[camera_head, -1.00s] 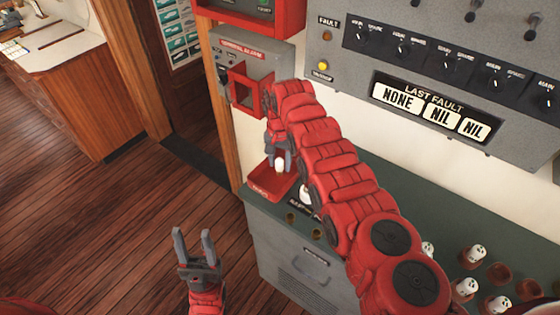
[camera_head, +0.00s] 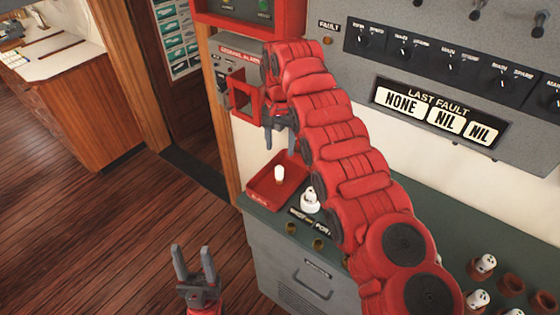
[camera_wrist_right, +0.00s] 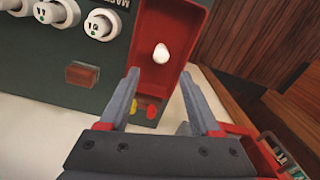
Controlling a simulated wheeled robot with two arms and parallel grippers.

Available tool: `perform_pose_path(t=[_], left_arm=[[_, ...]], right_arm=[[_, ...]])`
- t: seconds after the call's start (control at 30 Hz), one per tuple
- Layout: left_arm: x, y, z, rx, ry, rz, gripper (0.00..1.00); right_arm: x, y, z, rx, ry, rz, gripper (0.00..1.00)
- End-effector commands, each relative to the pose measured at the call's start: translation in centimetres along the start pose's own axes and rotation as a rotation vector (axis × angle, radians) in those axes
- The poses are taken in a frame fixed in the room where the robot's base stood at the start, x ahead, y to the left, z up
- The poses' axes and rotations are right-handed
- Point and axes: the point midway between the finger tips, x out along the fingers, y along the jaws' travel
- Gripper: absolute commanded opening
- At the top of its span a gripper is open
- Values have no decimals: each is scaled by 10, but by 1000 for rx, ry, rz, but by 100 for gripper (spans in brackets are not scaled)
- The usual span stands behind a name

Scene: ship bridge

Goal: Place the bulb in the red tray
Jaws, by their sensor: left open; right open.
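The white bulb (camera_head: 279,173) is in the red tray (camera_head: 262,197) on the green counter top. In the right wrist view the bulb (camera_wrist_right: 160,53) lies on the floor of the red tray (camera_wrist_right: 180,15), clear of the tray's walls. My right gripper (camera_head: 281,150) is open and empty, above the tray and apart from the bulb. Its two fingers (camera_wrist_right: 163,100) show in the right wrist view with a gap between them. My left gripper (camera_head: 193,264) is open and empty, low over the wooden floor, away from the counter.
A white bulb-like piece (camera_head: 310,199) stands on the counter right of the tray. Several more white pieces (camera_head: 485,264) stand at the lower right. A red frame (camera_head: 243,98) juts from the wall box behind my right arm. The wooden floor at left is clear.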

Motion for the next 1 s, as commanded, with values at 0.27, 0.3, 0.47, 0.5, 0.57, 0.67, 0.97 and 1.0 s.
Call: perform_pose_path(t=[0.27,0.3,0.47,0.5,0.57,0.67,0.97,1.0], left_arm=[[8,0,-1,0,0,0,50],[8,0,-1,0,0,0,50],[8,0,-1,0,0,0,50],[8,0,-1,0,0,0,50],[8,0,-1,0,0,0,50],[8,0,-1,0,0,0,50],[34,-2,-6,0,0,0,50],[39,-2,-7,0,0,0,50]], right_arm=[[-23,0,1,0,-1,1,64],[-24,0,0,0,-1,1,64],[-24,0,0,0,-1,1,64],[-24,0,0,0,-1,1,64],[-24,0,0,0,-1,1,64],[-24,0,0,0,-1,1,64],[-51,0,0,0,0,0,64],[-56,0,0,0,0,0,64]])
